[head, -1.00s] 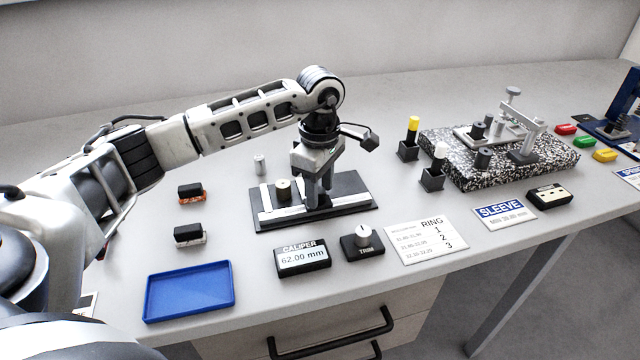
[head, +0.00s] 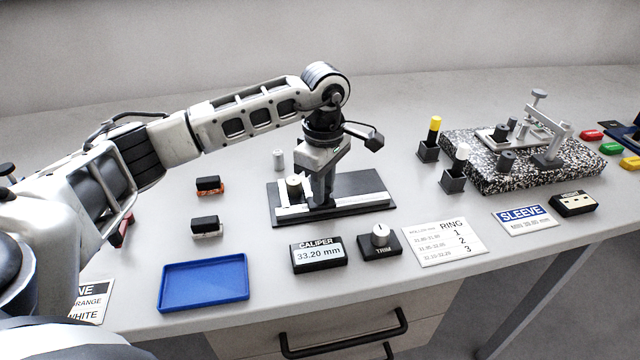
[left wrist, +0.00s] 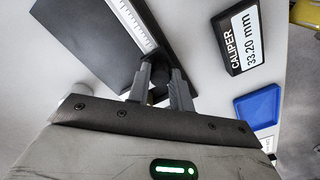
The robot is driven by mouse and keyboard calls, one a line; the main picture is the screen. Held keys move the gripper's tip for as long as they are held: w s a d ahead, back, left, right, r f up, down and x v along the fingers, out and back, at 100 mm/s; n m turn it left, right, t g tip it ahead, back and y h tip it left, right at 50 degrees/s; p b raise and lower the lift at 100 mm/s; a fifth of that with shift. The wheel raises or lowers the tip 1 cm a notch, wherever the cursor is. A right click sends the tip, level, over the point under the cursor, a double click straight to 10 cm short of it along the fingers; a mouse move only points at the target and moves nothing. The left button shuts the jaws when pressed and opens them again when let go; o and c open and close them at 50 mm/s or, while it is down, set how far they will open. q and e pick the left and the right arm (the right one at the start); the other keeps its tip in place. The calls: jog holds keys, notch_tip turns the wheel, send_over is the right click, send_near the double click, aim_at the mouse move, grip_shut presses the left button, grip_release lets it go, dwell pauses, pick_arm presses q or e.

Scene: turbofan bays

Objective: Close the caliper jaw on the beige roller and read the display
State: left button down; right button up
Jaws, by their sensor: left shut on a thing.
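The caliper (head: 372,203) is a black base with a white scale rail, and the rail also shows in the left wrist view (left wrist: 131,22). The beige roller (head: 294,187) stands upright at the rail's left part, dark on top. My left gripper (head: 322,203) points down just right of the roller, its fingers (left wrist: 160,88) shut on the sliding jaw, which they mostly hide. I cannot tell whether the jaw touches the roller. The caliper display (head: 318,255) reads 33.20 mm, and so does the left wrist view (left wrist: 245,38). My right gripper is out of view.
A TRIM knob (head: 380,235), a ring card (head: 445,242) and a blue tray (head: 204,283) lie in front. A small grey cylinder (head: 279,160) stands behind the caliper. Two small black-topped blocks sit left. A speckled granite plate (head: 485,180) with fixtures stands right.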

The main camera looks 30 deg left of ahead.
pick_arm(q)
jog(key=c, duration=1.3)
grip_release()
jog(key=shift+o, duration=0.2)
jog(key=shift+r, duration=0.1)
jog(key=shift+r, duration=0.3)
notch_tip(320, 180, up, 15)
jog(key=shift+r, duration=0.1)
